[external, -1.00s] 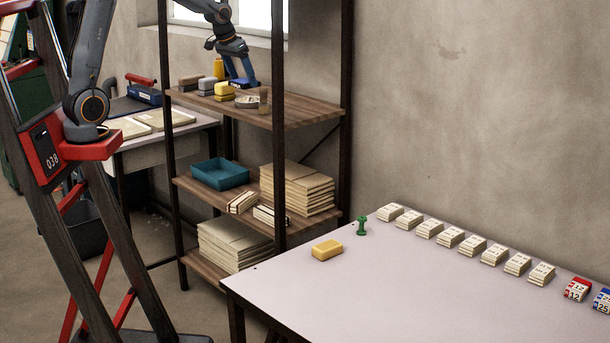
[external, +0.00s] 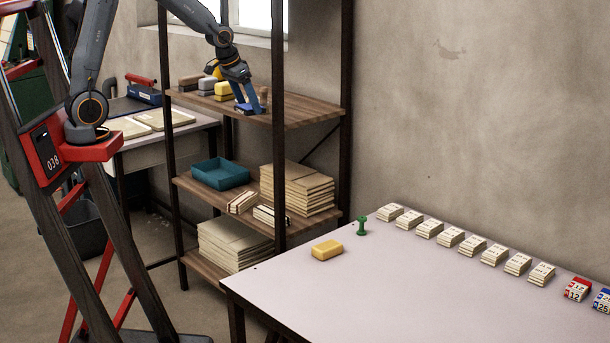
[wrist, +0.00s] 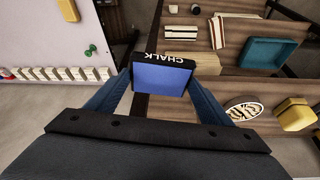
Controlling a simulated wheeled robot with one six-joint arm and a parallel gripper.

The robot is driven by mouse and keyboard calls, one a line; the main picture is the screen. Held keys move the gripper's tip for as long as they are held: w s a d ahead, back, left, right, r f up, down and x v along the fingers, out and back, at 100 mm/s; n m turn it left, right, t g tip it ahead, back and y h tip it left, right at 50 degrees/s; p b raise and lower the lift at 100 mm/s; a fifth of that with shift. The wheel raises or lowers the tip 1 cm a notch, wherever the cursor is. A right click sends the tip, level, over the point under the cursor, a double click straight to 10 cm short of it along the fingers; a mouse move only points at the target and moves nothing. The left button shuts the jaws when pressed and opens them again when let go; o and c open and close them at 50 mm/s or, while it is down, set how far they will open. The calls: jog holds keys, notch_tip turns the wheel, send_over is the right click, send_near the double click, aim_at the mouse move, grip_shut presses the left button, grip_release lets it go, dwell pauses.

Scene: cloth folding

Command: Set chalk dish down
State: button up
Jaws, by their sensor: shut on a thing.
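The chalk dish (wrist: 162,78) is a shallow blue piece with a dark side lettered CHALK. My gripper (wrist: 160,76) is shut on it, one blue finger at each side in the wrist view. In the external view my gripper (external: 247,106) is low at the front of the top wooden shelf (external: 300,109), with the dish at its tips. I cannot tell whether the dish touches the shelf.
A yellow block (external: 224,90) and other small blocks stand on the top shelf. A round pale dish (wrist: 243,111) lies beside the yellow block. A dark post (external: 279,160) rises close by.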

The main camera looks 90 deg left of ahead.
jog(key=w+d+f+m+b, duration=0.1)
jog(key=w+d+f+b, duration=0.35)
jog(key=w, duration=0.45)
jog(key=w+d+f+m+h+b, duration=0.1)
jog(key=w+d+f+m+b, duration=0.15)
jog(key=w+d+f, duration=0.55)
jog(key=w+d+f+m+b, duration=0.1)
jog(key=w+d+f+b, duration=0.3)
jog(key=w, duration=0.7)
jog(key=w+d+f+m+h+b, duration=0.1)
jog(key=w+d+f+b, duration=0.5)
jog(key=w+d, duration=0.25)
jog(key=w+d+f+m+h+b, duration=0.1)
jog(key=w+d+f+m+b, duration=0.1)
jog(key=w+d+f+b, duration=0.5)
jog(key=shift+t, duration=0.5)
jog(key=f+p, duration=0.1)
jog(key=f, duration=0.1)
jog(key=d+f+p, duration=0.1)
jog(key=f, duration=0.2)
jog(key=w+d+f+p, duration=0.1)
jog(key=f, duration=0.1)
jog(key=shift+d+f, duration=0.2)
jog(key=shift+f, duration=0.15)
jog(key=shift+f, duration=0.1)
jog(key=o, duration=1.2)
jog(key=shift+s+f, duration=0.1)
